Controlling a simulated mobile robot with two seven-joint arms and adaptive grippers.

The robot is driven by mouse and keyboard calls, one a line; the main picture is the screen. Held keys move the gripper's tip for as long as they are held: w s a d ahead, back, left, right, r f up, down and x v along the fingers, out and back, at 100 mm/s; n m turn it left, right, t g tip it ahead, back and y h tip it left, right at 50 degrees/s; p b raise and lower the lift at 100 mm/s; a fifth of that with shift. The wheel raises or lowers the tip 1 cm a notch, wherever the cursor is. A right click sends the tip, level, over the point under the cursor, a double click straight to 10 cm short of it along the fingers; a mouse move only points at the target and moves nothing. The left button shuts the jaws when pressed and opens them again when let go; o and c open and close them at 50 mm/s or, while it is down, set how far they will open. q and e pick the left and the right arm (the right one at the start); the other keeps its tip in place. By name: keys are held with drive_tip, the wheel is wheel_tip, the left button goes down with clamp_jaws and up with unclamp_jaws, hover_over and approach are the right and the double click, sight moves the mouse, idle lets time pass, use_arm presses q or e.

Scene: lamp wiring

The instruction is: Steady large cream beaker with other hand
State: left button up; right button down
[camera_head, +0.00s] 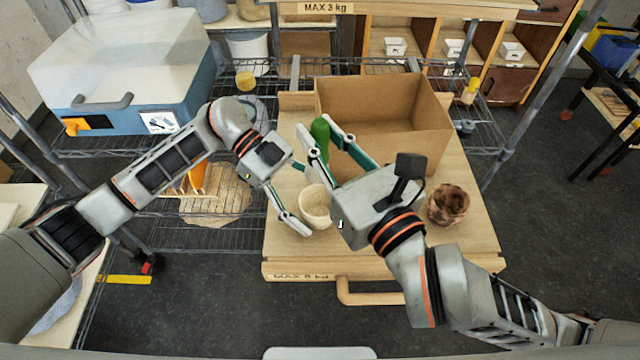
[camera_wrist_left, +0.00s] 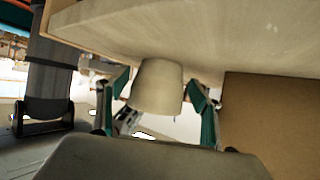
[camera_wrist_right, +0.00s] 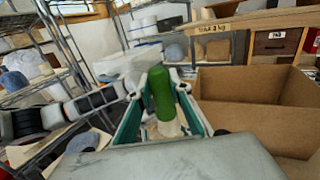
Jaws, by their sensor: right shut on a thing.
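The large cream beaker (camera_head: 316,207) stands on the wooden board, left of its middle. My left gripper (camera_head: 304,198) is open around it, with one finger on each side. In the left wrist view the beaker (camera_wrist_left: 157,88) sits between the two fingers, with narrow gaps showing beside it. My right gripper (camera_head: 317,127) is shut on a green bottle-like thing (camera_head: 320,141), held behind the beaker in the head view. The green thing also fills the right wrist view's jaws (camera_wrist_right: 161,95). Its lower end is partly hidden in the head view.
An open cardboard box (camera_head: 425,135) stands at the back of the wooden board (camera_head: 470,232). A brown patterned bowl (camera_head: 448,204) is at the right. A blue and white case (camera_head: 125,75) lies on the wire rack at left. The board's front edge is clear.

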idle(0.3)
use_arm(q)
drive_tip(key=v, duration=1.2)
drive_tip(key=shift+w, duration=0.1)
drive_tip(key=shift+f, duration=0.1)
use_arm(e)
drive_tip(key=shift+s, duration=0.15)
